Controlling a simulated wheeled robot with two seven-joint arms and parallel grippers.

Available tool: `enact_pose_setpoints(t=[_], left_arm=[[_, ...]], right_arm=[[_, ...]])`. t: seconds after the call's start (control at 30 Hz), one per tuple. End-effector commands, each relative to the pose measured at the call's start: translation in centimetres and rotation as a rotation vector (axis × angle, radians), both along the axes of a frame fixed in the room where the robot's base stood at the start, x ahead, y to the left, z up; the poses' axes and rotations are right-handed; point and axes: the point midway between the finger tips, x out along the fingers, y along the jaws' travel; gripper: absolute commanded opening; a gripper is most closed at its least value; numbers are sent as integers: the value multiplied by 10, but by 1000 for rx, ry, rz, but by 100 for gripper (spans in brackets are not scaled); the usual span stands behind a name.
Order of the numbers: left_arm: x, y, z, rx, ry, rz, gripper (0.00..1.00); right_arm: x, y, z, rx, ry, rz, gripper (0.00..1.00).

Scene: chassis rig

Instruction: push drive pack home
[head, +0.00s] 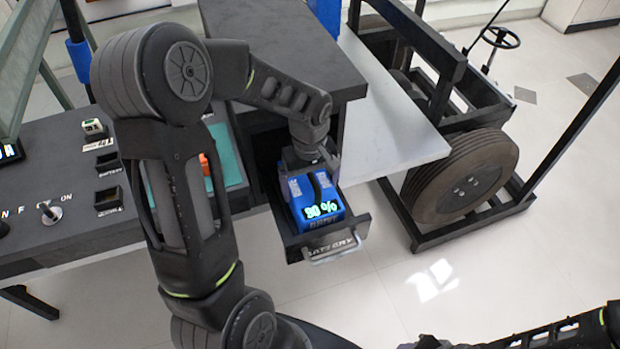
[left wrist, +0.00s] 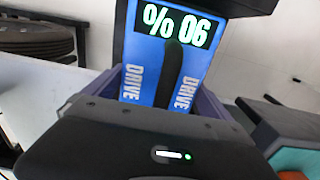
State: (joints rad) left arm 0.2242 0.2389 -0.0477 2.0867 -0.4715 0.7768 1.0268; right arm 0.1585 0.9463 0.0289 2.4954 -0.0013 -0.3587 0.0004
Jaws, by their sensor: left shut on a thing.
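The drive pack (head: 316,205) is a blue block with a black strip and a lit 90 % display. It sits in an open drawer marked BATTERY (head: 334,244), under the dark cabinet top. My left gripper (head: 308,170) is shut on the pack's rear part, from above. In the left wrist view the pack (left wrist: 133,85) shows its DRIVE labels and display upside down, between the gripper's fingers (left wrist: 150,110). The fingers' contact with the pack is partly hidden. Only a dark part of my right arm's end shows at the bottom edge, too cut off to read its jaws.
A dark panel (head: 60,160) with a lever switch (head: 50,212) and sockets is on the left. A green mat (head: 228,155) with an orange item lies beside the drawer. A pale shelf (head: 395,125) and a wheeled chassis frame (head: 455,185) stand right. The floor in front is clear.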

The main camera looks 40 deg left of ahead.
Motion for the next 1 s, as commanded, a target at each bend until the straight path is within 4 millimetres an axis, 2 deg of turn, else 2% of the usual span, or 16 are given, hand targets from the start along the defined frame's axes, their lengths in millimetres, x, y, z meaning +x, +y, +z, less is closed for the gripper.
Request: enact_pose_setpoints(t=[0.4, 0.43, 0.5, 0.77, 0.87, 1.0], left_arm=[[1, 0, -3, 1, -3, 0, 23], [0, 0, -3, 1, 1, 0, 97], [0, 0, -3, 1, 1, 0, 100], [0, 0, -1, 1, 0, 0, 100], [0, 0, 4, 2, -1, 0, 100], [1, 0, 21, 2, -5, 1, 100]], right_arm=[[0, 0, -3, 0, 0, 0, 34], [0, 0, -3, 0, 0, 0, 34], [0, 0, -2, 0, 0, 0, 34], [0, 0, -1, 0, 0, 0, 34], [0, 0, 1, 0, 0, 0, 34], [0, 0, 2, 0, 0, 0, 34]])
